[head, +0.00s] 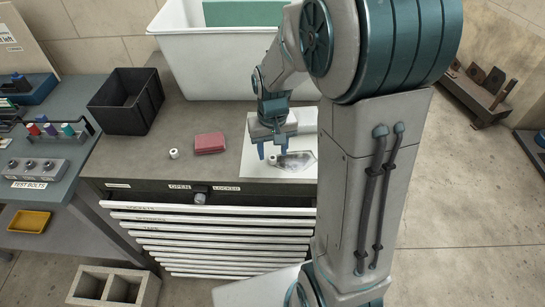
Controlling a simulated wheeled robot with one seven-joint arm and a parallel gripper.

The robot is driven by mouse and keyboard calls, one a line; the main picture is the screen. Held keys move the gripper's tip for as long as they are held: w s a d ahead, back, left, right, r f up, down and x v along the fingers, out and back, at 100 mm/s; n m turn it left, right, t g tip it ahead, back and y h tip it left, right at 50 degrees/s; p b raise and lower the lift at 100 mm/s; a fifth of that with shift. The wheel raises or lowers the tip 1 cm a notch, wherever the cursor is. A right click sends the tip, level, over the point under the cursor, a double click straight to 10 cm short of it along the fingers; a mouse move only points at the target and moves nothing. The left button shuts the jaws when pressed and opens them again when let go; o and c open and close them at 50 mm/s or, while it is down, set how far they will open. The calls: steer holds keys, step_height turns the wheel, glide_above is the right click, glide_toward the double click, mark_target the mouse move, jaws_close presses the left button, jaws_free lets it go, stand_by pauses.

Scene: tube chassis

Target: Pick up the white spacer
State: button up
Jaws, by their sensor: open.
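The white spacer (174,153) is a small, short cylinder with a dark hole in its top. It stands upright on the grey cabinet top, near the front edge, in the head view. My gripper (272,152) is open, with its blue fingers pointing down. It is well to the right of the spacer and apart from it, over a white sheet (253,166). Nothing shows between the fingers.
A red block (209,143) sits just right of the spacer. A black bin (108,119) stands behind and left, and a large white tub (205,83) behind. Drawers (215,222) line the cabinet's front. A bench with test bolts (37,169) is at the left.

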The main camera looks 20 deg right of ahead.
steer(key=shift+f, duration=1.1)
jaws_close()
steer(key=shift+r, duration=0.15)
